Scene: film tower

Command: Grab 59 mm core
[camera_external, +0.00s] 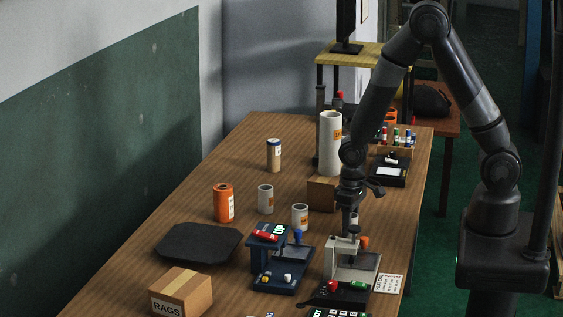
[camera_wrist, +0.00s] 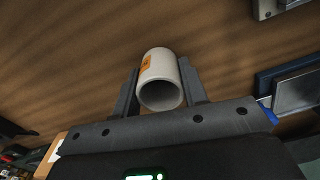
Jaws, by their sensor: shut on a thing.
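A pale cylindrical core (camera_wrist: 161,80) with an orange label sits between the two fingers of my gripper (camera_wrist: 160,90) in the wrist view. My gripper is shut on it, and its open end faces the camera. In the outside view my gripper (camera_external: 354,208) points down above the grey device on the right of the table, and a pale part of the core (camera_external: 353,219) shows below it. Two other short pale cores, one (camera_external: 265,199) and another (camera_external: 300,216), stand to the left. I cannot read any core's size.
A tall pale tube (camera_external: 330,143) and a brown box (camera_external: 322,194) stand behind the gripper. A grey device (camera_external: 341,258) and a blue stand (camera_external: 278,262) are in front. The table's far left is clear.

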